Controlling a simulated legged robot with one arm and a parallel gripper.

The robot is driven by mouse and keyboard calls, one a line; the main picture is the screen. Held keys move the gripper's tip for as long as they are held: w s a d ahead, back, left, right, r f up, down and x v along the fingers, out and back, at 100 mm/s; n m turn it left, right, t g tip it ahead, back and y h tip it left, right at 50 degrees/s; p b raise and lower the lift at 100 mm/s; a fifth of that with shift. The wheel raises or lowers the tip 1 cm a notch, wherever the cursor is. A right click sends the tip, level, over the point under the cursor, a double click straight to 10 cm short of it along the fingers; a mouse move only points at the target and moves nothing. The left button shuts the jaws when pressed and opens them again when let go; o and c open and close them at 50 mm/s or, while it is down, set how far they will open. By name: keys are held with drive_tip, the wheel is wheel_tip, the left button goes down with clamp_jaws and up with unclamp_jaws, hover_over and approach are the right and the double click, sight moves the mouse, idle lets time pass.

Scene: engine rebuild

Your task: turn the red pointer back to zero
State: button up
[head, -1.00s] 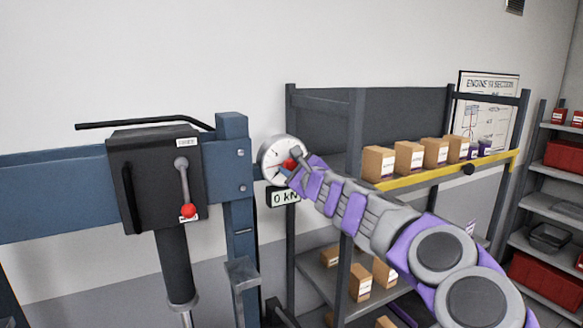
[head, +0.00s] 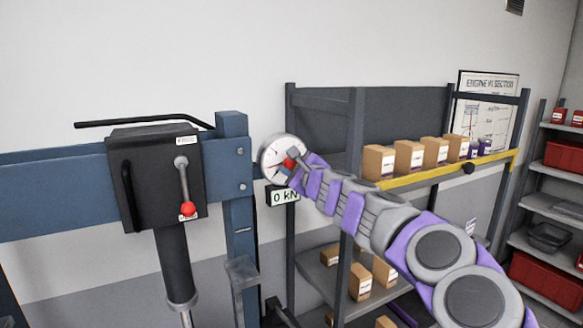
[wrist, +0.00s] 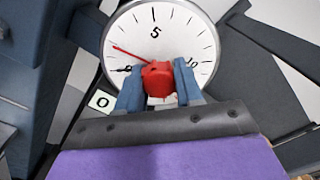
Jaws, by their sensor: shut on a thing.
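The round white gauge (head: 270,153) is mounted on the blue press frame's right side and also shows in the wrist view (wrist: 197,28). In the wrist view, the thin red pointer (wrist: 130,54) slants up and left from the centre, on the side before the 5. A short dark needle tip (wrist: 124,69) shows lower, at the left of the dial. My gripper (wrist: 160,76) is shut on the red knob (wrist: 159,80) at the dial's centre, one blue finger on each side. The knob and fingers hide the dial's lower middle.
A "0 kN" display (head: 284,196) sits below the gauge. The black press box (head: 150,180) with a red-tipped lever (head: 186,190) stands left. A shelf rack (head: 357,130) with cartons (head: 378,161) is close behind my arm on the right.

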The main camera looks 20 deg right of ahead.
drive_tip(key=n+b, duration=0.1)
drive_tip(key=n, duration=0.1)
drive_tip(key=n+b, duration=0.1)
drive_tip(key=n, duration=0.1)
drive_tip(key=shift+f, duration=0.35)
drive_tip(key=shift+w+n+b, duration=0.1)
drive_tip(key=shift+n+b, duration=0.75)
drive_tip(key=shift+n, duration=0.35)
drive_tip(key=shift+a, duration=0.1)
drive_tip(key=o, duration=1)
drive_tip(key=shift+r, duration=0.15)
drive_tip(key=shift+s+r, duration=0.15)
drive_tip(key=shift+s, duration=0.05)
drive_tip(key=s, duration=1.1)
drive_tip(key=s+d+b, duration=0.1)
drive_tip(key=s, duration=0.5)
